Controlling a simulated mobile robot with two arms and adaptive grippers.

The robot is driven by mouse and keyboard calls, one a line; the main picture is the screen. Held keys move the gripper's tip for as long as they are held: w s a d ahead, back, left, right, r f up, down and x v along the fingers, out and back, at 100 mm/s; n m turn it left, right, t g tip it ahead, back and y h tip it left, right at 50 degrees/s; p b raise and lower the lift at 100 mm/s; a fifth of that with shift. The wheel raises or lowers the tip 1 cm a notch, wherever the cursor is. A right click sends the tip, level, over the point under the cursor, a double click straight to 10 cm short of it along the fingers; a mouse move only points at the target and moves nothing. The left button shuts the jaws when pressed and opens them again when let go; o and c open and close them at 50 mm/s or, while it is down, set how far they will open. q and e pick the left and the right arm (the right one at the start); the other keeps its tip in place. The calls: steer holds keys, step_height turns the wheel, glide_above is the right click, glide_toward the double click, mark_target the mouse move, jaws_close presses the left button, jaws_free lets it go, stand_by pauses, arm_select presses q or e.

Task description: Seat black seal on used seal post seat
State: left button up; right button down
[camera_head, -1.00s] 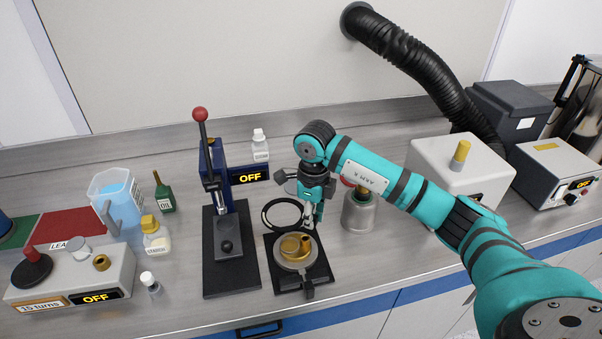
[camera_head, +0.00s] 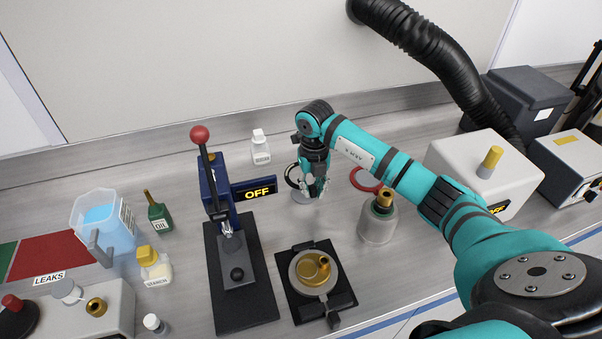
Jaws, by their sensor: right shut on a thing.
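The black seal (camera_head: 290,176) is a thin dark ring. It shows just left of my right gripper (camera_head: 315,191), which is shut on it above the counter; the gripper hides part of the ring. A small grey round piece (camera_head: 303,198), perhaps the used seal post seat, shows below the seal and is partly hidden by the gripper. I cannot tell whether the seal touches it. My left gripper is not in view.
A red ring (camera_head: 362,187) lies right of the gripper, behind a grey canister with a brass top (camera_head: 377,225). A black stand with a brass burner part (camera_head: 313,268) is in front. A lever press (camera_head: 236,262) stands left. A white bottle (camera_head: 260,149) is behind.

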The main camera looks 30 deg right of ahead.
steer(key=shift+w, duration=0.3)
steer(key=shift+s+r, duration=0.25)
steer(key=shift+s, duration=0.4)
steer(key=shift+w+f, duration=0.1)
steer(key=shift+f, duration=0.2)
steer(key=shift+w+f+b, duration=0.1)
steer(key=shift+f+b, duration=0.15)
steer(key=shift+b, duration=0.1)
step_height(320, 180, down, 3)
steer(key=shift+f+b, duration=0.1)
steer(key=shift+b, duration=1.15)
steer(key=shift+f+b, duration=0.45)
steer(key=shift+f, duration=0.2)
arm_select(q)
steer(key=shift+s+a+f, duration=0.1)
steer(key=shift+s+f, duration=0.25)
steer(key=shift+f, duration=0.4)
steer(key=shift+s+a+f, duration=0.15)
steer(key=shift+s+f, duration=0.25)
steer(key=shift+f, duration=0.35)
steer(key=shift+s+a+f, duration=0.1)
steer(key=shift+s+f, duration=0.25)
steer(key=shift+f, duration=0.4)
arm_select(e)
steer(key=shift+f, duration=0.15)
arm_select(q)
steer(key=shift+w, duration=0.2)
